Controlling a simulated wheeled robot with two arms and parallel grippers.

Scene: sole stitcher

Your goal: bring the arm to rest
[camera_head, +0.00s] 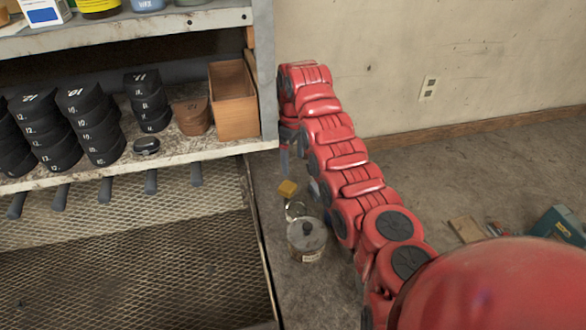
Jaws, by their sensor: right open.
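My red right arm (345,170) comes in from the lower right and stretches away beside the right end of the shelf unit. Its far end bends down, and my right gripper (285,160) hangs there, pointing at the floor. The gripper is small in view and partly hidden by the arm and the shelf post. It is open, and I see nothing held in it. My left arm and left gripper are not in view.
A lidded can (306,240) and a yellow block (287,188) are on the floor near my arm. A teal box (560,225) lies right.

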